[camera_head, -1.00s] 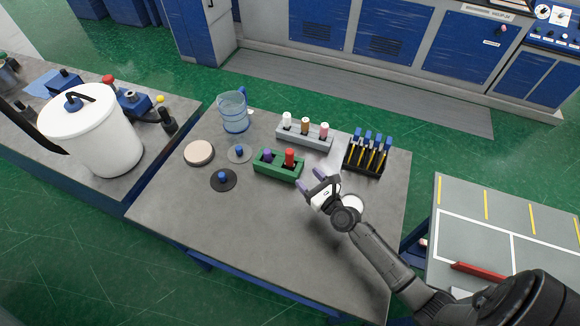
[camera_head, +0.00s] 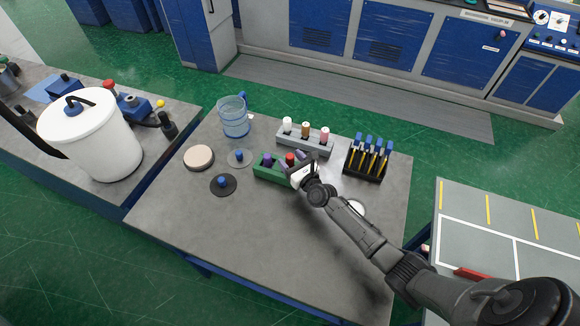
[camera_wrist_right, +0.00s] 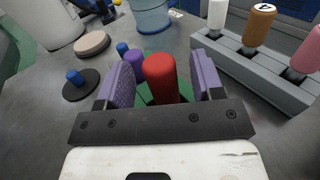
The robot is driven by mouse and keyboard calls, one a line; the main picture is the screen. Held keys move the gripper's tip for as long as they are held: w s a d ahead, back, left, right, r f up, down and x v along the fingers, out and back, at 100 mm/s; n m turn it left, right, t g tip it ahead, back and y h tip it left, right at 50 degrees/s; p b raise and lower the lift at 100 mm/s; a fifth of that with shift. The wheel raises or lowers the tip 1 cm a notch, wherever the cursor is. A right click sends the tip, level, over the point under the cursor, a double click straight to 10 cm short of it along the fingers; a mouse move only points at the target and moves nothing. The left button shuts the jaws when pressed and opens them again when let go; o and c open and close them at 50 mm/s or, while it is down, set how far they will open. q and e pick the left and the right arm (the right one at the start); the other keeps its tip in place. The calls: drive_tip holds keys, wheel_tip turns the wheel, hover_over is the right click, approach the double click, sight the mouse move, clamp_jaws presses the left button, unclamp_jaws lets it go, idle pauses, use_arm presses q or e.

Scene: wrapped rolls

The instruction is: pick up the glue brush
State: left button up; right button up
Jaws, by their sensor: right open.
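A red upright cylinder (camera_wrist_right: 162,78) and a purple one (camera_wrist_right: 136,62) stand in a green block (camera_head: 270,173) on the grey table. I cannot tell which item is the glue brush. My right gripper (camera_head: 291,162) is over the block's right part, its purple-padded fingers apart. In the right wrist view, the red cylinder appears between the open fingers, with a gap on each side. The gripper partly hides the block and the red cylinder in the head view. Several blue-and-yellow handled tools (camera_head: 371,155) stand in a black rack (camera_head: 356,170) to the right. My left gripper is out of view.
A grey holder (camera_head: 316,148) with white, brown and pink bottles stands just behind the block. A clear blue container (camera_head: 235,118), a beige disc (camera_head: 198,157) and a black disc with blue knob (camera_head: 222,184) are to the left.

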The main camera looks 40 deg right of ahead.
drive_tip(key=shift+w+d, duration=0.15)
drive_tip(key=shift+w, duration=1.2)
drive_tip(key=shift+c, duration=0.4)
drive_tip(key=c, duration=0.9)
